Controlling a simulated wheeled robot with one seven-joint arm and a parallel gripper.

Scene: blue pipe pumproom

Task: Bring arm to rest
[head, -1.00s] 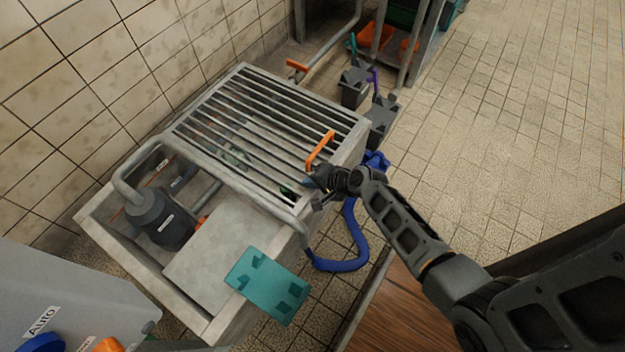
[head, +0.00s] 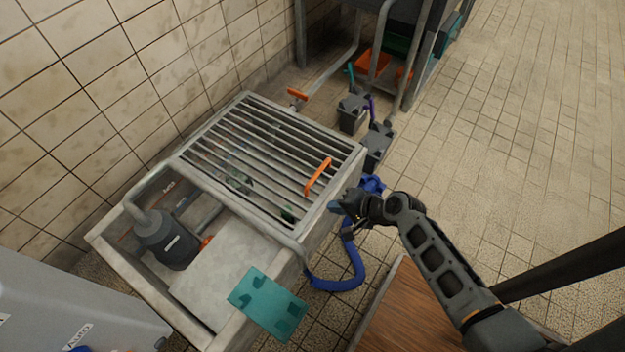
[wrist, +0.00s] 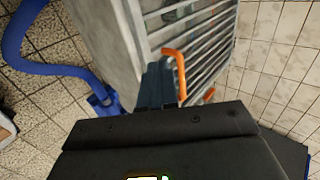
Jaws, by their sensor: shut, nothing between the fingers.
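My arm (head: 440,262) reaches in from the lower right in the head view, folded less far over the basin than its full length. My gripper (head: 336,207) is shut and empty. It is just off the right side of the grated concrete basin (head: 325,225), apart from the orange handle (head: 318,177) on the grate. In the wrist view the shut fingers (wrist: 157,85) show in front of the basin, with the orange handle (wrist: 177,70) just beyond them.
A metal grate (head: 262,150) covers the basin's far part. A blue hose (head: 345,275) lies on the floor beside it. A teal bracket plate (head: 268,302) sits on the near rim. Dark containers (head: 352,112) stand behind. The tiled floor (head: 510,150) at the right is clear.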

